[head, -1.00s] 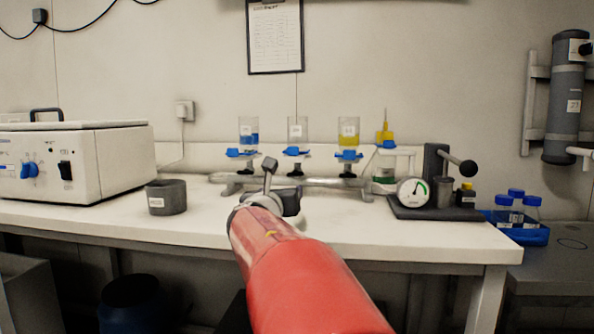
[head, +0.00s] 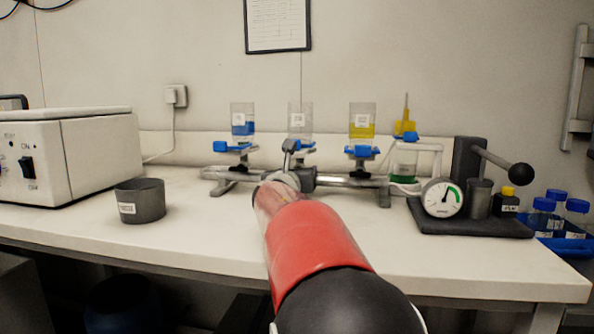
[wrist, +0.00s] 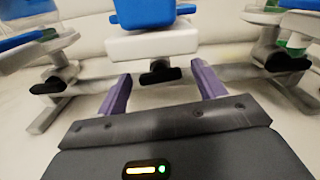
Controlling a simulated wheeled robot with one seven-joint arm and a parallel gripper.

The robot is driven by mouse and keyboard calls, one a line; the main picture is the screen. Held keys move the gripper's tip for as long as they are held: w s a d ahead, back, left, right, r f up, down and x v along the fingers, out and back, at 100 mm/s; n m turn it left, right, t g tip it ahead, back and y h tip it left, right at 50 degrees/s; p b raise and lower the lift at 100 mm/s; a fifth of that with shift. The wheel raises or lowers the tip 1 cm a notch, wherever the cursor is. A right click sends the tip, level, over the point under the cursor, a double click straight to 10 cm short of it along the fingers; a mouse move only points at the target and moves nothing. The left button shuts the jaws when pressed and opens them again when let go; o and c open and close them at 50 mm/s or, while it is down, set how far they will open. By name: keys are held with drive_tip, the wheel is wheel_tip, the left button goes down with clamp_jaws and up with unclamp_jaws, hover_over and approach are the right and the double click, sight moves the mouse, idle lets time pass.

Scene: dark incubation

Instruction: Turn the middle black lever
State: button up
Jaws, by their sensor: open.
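The middle black lever (wrist: 160,73) sits under a white block and blue part of the rack's middle station. It lies ahead of my gripper (wrist: 161,82), between the lines of its two purple fingers. The fingers are apart, with nothing held. I cannot tell whether the fingertips reach beside the lever. Similar black levers show at the left (wrist: 48,87) and right (wrist: 287,62) stations. In the head view my gripper (head: 289,153) is at the middle station, below its clear cup (head: 300,122); my arm hides the lever there.
A cup with blue liquid (head: 242,124) and one with yellow liquid (head: 362,122) stand on either side. A grey pot (head: 140,202) and white machine (head: 70,150) are left. A gauge (head: 442,198) on a dark base and blue-capped bottles (head: 557,208) are right. The front bench is clear.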

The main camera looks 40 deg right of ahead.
drive_tip(key=shift+x, duration=0.9)
drive_tip(key=c, duration=1)
drive_tip(key=shift+o, duration=0.2)
drive_tip(key=shift+f+m+b, duration=0.2)
drive_tip(key=shift+m+b, duration=0.2)
drive_tip(key=shift+b, duration=0.15)
drive_tip(key=shift+r+m, duration=0.15)
drive_tip(key=shift+m, duration=0.15)
drive_tip(key=shift+c, duration=0.2)
drive_tip(key=o, duration=1)
drive_tip(key=b+v, duration=0.1)
drive_tip(key=v, duration=0.6)
drive_tip(key=shift+s+a, duration=0.35)
